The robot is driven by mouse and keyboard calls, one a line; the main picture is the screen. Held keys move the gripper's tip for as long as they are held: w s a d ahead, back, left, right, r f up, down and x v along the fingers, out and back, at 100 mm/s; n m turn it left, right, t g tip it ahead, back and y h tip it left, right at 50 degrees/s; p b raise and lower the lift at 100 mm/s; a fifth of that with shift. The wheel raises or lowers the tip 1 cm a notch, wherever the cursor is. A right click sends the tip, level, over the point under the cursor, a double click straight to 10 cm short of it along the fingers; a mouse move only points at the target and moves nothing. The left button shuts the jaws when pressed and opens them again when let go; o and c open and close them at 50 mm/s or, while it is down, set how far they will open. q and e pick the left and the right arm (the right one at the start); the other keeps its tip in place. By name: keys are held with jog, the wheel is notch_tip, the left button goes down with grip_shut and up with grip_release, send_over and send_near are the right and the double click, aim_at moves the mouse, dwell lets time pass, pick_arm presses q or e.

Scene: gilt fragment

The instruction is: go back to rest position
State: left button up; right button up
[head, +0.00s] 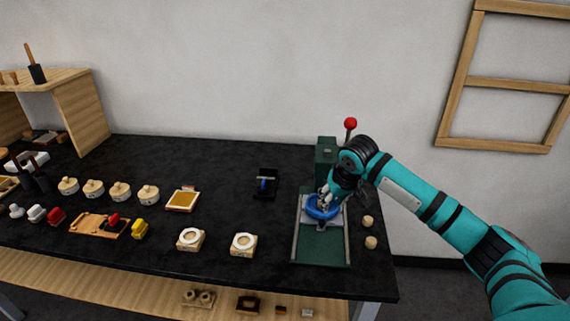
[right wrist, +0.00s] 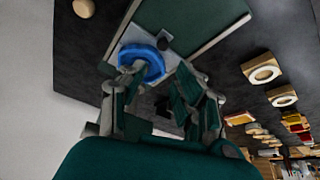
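My right gripper (head: 326,195) is over the green press (head: 320,248) at the right end of the black table (head: 220,160), just above a blue ring (head: 322,213) on its pale plate. In the right wrist view its two fingers (right wrist: 157,78) stand apart, with no object clearly held between them. The blue ring (right wrist: 142,52) shows beyond the fingertips there; whether a finger touches it I cannot tell. My left gripper is not in view.
The press has a red-knobbed lever (head: 350,124) close to my right arm. Two small wooden knobs (head: 369,242) lie right of it. A black device (head: 265,184) and two wooden blocks with white rings (head: 243,244) stand left. The table's back middle is clear.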

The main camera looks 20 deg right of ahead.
jog(key=s+a+f+n, duration=0.1)
jog(key=a+f, duration=0.1)
jog(key=a, duration=0.1)
jog(key=s+a+f+n, duration=0.1)
jog(key=s+a+f, duration=0.1)
jog(key=a+f, duration=0.1)
jog(key=s+a+f+y, duration=0.1)
jog(key=s+a+f, duration=0.1)
jog(key=a+f, duration=0.1)
jog(key=shift+s+a+f+n+g, duration=0.2)
jog(key=shift+a+n+g, duration=0.1)
jog(key=shift+a+n, duration=0.1)
jog(key=s+a+f+n+y, duration=0.1)
jog(key=s+a+f+n, duration=0.1)
jog(key=s+a+f, duration=0.45)
jog(key=s+a+r+m+h, duration=0.1)
jog(key=s+a, duration=0.1)
jog(key=s, duration=1.9)
notch_tip(320, 180, down, 24)
jog(key=f+g, duration=0.1)
jog(key=g, duration=0.1)
jog(key=s+d+f+g, duration=0.1)
jog(key=s+d+f, duration=0.1)
jog(key=s+f, duration=1.5)
jog(key=shift+s+d+f, duration=0.15)
jog(key=shift+s+d, duration=0.25)
jog(key=shift+s, duration=0.1)
